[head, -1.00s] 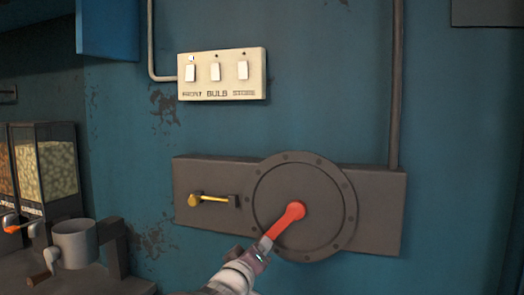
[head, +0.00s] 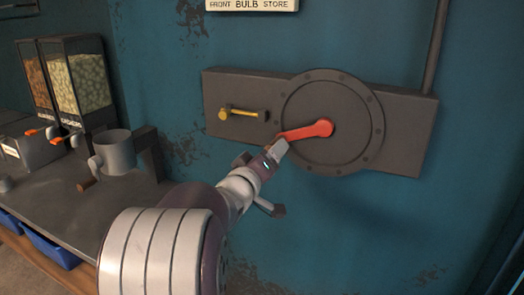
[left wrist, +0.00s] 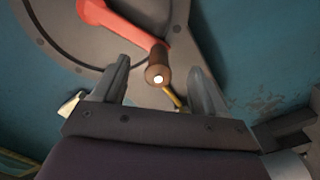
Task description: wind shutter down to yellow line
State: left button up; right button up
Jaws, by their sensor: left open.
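A red crank (head: 308,131) is mounted on a round grey plate (head: 345,150) on the blue wall. Its arm points left and slightly down from the hub. In the left wrist view the red crank arm (left wrist: 120,22) ends in a brown handle (left wrist: 158,62). My left gripper (head: 277,148) is at the crank's outer end. In the left wrist view its open fingers (left wrist: 162,82) stand on either side of the handle, with gaps visible. No shutter or yellow line is in view. My right gripper is out of view.
A small yellow-handled lever (head: 240,113) sits left of the crank on the grey wall box (head: 225,90). At left, a counter (head: 60,195) holds a metal cup (head: 115,152) and dispensers (head: 80,85).

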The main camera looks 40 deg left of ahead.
pick_arm(q)
jog(key=p+v, duration=0.3)
jog(key=v, duration=0.4)
jog(key=shift+s, duration=0.3)
